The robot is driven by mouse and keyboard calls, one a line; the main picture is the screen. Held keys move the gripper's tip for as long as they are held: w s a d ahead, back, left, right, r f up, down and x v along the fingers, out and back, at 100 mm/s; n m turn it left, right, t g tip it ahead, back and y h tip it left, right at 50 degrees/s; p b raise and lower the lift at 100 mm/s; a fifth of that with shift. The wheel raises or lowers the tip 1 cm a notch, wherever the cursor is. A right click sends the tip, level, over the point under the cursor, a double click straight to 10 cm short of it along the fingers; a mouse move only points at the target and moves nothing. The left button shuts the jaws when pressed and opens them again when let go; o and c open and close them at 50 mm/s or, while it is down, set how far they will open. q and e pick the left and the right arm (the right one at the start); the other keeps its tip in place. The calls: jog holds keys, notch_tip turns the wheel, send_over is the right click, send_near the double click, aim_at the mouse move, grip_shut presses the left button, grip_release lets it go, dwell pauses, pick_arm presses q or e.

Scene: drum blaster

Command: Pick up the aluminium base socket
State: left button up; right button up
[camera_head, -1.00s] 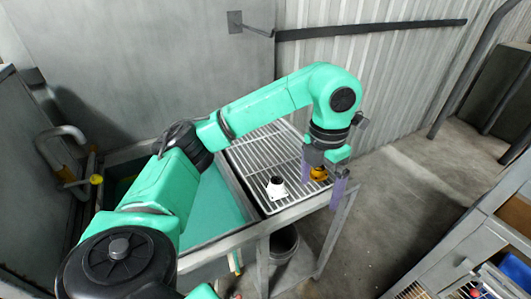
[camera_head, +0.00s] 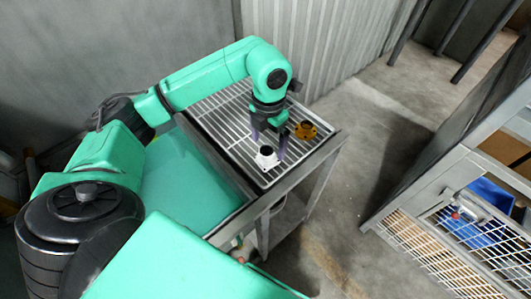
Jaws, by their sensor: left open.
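A pale metal socket (camera_head: 266,158) with a dark round opening stands on the wire rack (camera_head: 226,118), near the rack's front edge; it looks like the aluminium base socket. My left gripper (camera_head: 269,146) points down over it, open, with its purple fingers spread around or just behind the socket's top. I cannot tell whether they touch it. An orange-yellow socket (camera_head: 306,130) stands on the rack to the right, clear of the fingers. My right gripper is out of the picture.
A corrugated wall (camera_head: 330,40) stands behind. A metal shelf with mesh and a blue bin (camera_head: 487,200) is at the right. Open concrete floor (camera_head: 370,140) lies between.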

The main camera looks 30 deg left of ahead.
aim_at(268, 149)
pick_arm(q)
notch_tip(268, 149, down, 4)
jog(key=shift+w+a+f+p, duration=0.1)
jog(key=shift+w+f+p, duration=0.1)
jog(key=shift+p, duration=0.4)
grip_shut()
jog(key=shift+r, duration=0.1)
